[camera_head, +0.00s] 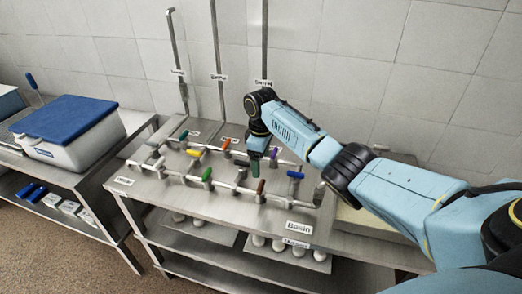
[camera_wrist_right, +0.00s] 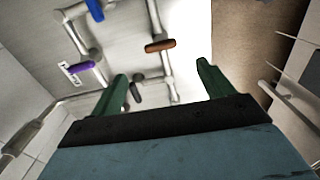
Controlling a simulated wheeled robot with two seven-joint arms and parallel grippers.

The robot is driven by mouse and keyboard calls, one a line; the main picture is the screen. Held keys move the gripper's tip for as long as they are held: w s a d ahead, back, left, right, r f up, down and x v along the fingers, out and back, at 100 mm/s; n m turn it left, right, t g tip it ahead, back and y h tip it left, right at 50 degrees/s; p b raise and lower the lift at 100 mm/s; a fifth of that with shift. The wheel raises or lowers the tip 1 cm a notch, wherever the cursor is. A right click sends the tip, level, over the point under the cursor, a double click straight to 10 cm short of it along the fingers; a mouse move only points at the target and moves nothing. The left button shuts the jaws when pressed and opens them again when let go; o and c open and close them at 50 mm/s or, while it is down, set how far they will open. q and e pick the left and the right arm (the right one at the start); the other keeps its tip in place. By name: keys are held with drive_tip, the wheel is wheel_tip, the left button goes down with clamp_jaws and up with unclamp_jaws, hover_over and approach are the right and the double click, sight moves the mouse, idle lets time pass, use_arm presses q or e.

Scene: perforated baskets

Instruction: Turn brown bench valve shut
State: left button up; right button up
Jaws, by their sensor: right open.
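The brown valve handle (camera_head: 261,187) sits on the metal pipework on top of the steel bench, towards its front. In the right wrist view the brown handle (camera_wrist_right: 160,46) lies crosswise on a pipe, ahead of and between the fingers. My right gripper (camera_head: 256,166) hangs over the pipework, just behind the brown handle in the head view. Its green fingers (camera_wrist_right: 162,74) are spread apart, with nothing between them. They look clear of the brown handle, though the exact gap is hard to tell. My left gripper is not in view.
Other handles stand close by: a purple one (camera_wrist_right: 82,67), a blue one (camera_wrist_right: 95,10), a green one (camera_head: 207,174) and a yellow one (camera_head: 193,153). Tall pipes rise along the tiled wall. A blue-lidded box (camera_head: 72,121) stands on the left table.

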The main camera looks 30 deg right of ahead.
drive_tip(key=shift+r, duration=1.6)
